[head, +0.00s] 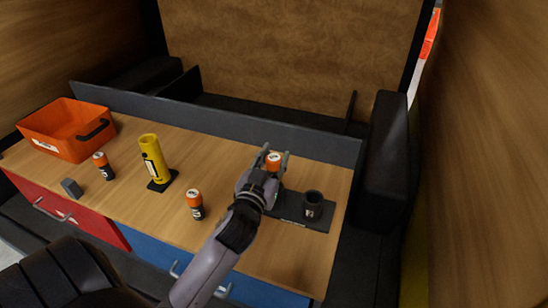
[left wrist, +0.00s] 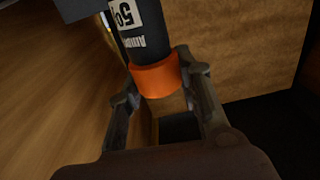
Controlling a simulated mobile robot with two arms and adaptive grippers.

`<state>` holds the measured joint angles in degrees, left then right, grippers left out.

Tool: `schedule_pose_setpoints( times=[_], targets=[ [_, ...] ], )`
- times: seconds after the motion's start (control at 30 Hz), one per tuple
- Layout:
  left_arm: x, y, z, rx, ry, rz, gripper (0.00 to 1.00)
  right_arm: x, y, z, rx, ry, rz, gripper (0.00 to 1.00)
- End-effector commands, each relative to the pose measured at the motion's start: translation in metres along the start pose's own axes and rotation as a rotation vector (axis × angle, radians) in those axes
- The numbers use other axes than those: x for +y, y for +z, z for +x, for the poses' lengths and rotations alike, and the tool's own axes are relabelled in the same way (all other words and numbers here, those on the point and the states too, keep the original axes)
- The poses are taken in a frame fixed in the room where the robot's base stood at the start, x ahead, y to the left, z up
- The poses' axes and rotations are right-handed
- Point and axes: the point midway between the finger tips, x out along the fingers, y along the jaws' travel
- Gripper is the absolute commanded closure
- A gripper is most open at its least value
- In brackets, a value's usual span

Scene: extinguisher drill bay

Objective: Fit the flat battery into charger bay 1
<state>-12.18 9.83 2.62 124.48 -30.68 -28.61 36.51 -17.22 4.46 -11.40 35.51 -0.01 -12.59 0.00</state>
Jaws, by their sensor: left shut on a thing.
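My left gripper (head: 274,155) is shut on a battery (head: 273,162) with an orange top, over the left part of the dark charger (head: 290,218). In the left wrist view the fingers flank the orange end of this battery (left wrist: 140,35), and its black body carries a white label. Its lower end is hidden in the head view, so I cannot tell whether it sits in a bay. A dark round cup (head: 312,203) with a pale mark stands at the charger's right. Two more orange-topped black batteries stand on the bench, one nearer (head: 195,204) and one farther left (head: 103,165). My right gripper is out of view.
A yellow cylinder (head: 153,158) stands on a black base left of my arm. An orange crate (head: 66,130) is at the far left, with a small grey block (head: 71,188) nearby. A dark ledge (head: 230,123) runs along the back. Bare wood lies around the charger.

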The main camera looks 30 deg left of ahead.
Motion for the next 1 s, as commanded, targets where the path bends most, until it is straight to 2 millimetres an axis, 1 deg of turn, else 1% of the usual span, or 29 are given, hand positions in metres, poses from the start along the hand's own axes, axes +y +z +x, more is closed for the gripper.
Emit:
schedule_pose_setpoints(
  times=[1.0],
  targets=[
    [0.001, 0.026, 0.0, 0.001, 0.0, -0.001, 1.0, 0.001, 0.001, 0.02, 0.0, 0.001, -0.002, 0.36]
  ],
)
